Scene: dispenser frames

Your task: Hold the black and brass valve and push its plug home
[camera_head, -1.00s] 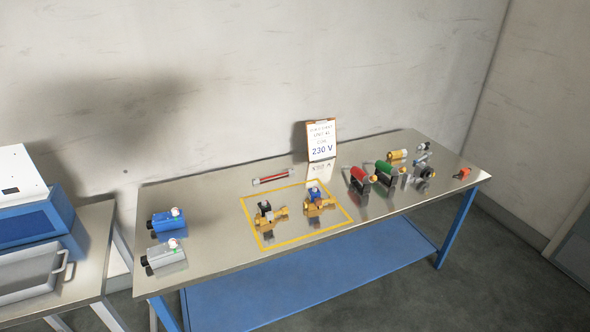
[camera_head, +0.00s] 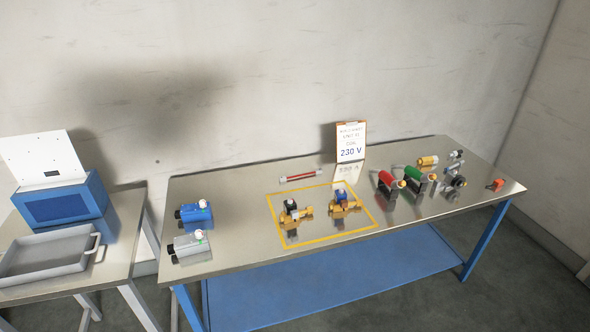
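The black and brass valve (camera_head: 292,214) sits on the steel bench inside the left part of a yellow-outlined square (camera_head: 331,239). It has a black top and a brass body. Its plug is too small to make out clearly, so I cannot tell how it sits. A similar valve with a blue top and brass body (camera_head: 343,204) stands to its right in the same square. Neither of my grippers shows in the head view.
A side table with a grey tray (camera_head: 45,256) and blue box (camera_head: 62,204) stands left.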

